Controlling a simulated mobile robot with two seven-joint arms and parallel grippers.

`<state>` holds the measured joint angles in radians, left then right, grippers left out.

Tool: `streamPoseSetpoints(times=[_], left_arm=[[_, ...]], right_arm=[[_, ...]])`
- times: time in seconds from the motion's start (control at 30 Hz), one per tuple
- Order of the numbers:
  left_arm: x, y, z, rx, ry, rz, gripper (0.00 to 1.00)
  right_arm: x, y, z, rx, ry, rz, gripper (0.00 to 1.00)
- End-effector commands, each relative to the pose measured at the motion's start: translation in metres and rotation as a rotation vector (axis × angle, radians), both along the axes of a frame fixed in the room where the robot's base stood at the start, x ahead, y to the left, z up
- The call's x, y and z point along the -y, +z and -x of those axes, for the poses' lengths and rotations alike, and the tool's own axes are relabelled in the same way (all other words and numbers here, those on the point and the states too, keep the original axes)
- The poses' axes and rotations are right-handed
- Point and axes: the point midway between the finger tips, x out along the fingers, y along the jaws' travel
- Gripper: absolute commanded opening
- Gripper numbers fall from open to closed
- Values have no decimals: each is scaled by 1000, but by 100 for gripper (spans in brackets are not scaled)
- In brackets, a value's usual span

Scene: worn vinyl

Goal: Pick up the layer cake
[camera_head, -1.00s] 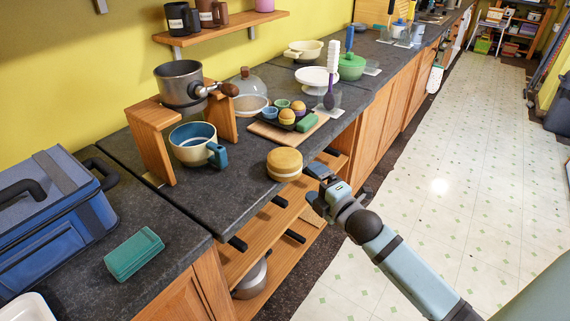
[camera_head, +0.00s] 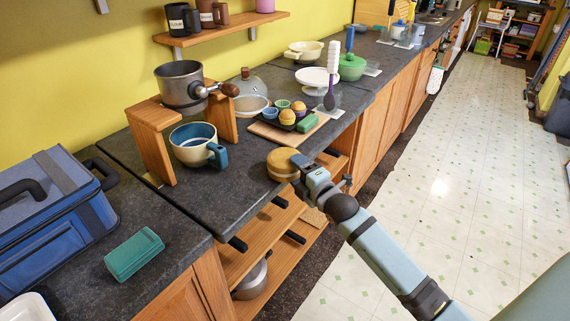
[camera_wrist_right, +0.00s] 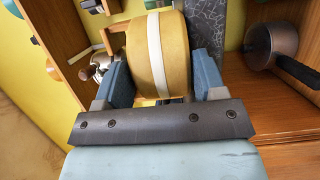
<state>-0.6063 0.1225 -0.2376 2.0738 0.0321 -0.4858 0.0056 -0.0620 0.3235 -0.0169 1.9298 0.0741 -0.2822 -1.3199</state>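The layer cake (camera_head: 281,161) is a round tan cake with a pale middle band. It sits at the front edge of the dark counter. My right gripper (camera_head: 299,168) is at the cake's right side, and part of the cake is hidden behind it in the head view. In the right wrist view the cake (camera_wrist_right: 160,52) lies between the two blue fingers of my right gripper (camera_wrist_right: 162,75), one on each side. The fingers look open and very close to its sides; firm contact cannot be made out. My left gripper is not in view.
A blue-handled mug (camera_head: 198,147) and a wooden stand (camera_head: 153,143) with a pot (camera_head: 181,84) are left of the cake. A board with a muffin tray (camera_head: 284,120) is behind it. Open wooden shelves (camera_head: 262,240) lie below the counter; the floor at right is clear.

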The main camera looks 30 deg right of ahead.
Motion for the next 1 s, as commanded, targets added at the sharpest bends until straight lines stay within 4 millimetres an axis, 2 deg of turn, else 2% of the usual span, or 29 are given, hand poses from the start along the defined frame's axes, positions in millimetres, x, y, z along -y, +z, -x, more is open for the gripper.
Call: streamPoseSetpoints(times=[0.03,0.13,0.4,0.57,0.77,1.0], left_arm=[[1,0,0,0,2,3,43],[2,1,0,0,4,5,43],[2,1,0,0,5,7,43],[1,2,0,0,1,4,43],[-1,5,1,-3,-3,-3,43],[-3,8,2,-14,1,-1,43]], right_arm=[[0,0,0,0,0,0,53],[0,0,0,0,0,0,30],[0,2,0,2,0,1,29],[0,11,0,4,1,2,29],[0,45,0,6,1,4,29],[1,116,0,7,1,6,29]])
